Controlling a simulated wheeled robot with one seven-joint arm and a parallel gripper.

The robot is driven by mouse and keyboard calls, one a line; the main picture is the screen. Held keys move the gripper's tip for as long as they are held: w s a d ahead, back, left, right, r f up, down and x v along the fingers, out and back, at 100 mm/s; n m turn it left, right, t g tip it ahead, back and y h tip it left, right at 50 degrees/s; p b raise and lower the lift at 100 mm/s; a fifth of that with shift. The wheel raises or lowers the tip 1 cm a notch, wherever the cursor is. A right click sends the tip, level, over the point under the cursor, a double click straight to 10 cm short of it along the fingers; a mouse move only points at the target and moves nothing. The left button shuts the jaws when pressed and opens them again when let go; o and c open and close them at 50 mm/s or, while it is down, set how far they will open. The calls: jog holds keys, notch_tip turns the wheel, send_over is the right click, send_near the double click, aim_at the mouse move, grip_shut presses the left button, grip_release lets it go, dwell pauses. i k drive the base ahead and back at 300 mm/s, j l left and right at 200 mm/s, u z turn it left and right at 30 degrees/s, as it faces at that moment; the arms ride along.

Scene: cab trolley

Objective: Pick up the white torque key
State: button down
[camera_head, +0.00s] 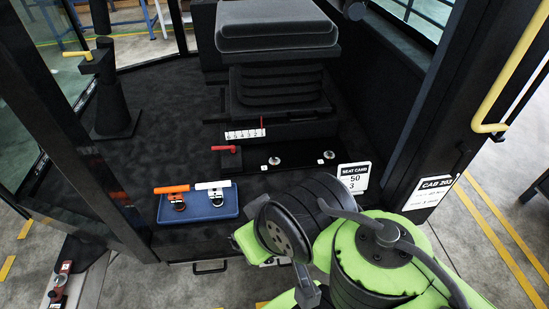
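The white torque key (212,185) lies in a shallow blue tray (230,208) on the cab floor. Its white bar lies level across the back of the tray, and a dark round head with a light label shows in front of the bar. An orange key (171,189) of like shape lies to its left in the same tray. My green and black arm fills the lower right of the view, to the right of the tray. My gripper's fingers do not show.
The black seat (277,28) stands behind on its base. A red handle (225,148) and a black plate (290,155) are in front of it. A seat card (354,177) stands right of the plate. Dark door posts frame both sides, with a yellow grab rail (513,70) at right.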

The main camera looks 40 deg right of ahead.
aim_at(215, 192)
jog(key=i+j+u, duration=0.1)
jog(key=i+j, duration=0.2)
jog(key=i+j+u, duration=0.1)
jog(key=i+j, duration=0.15)
jog(key=i, duration=0.25)
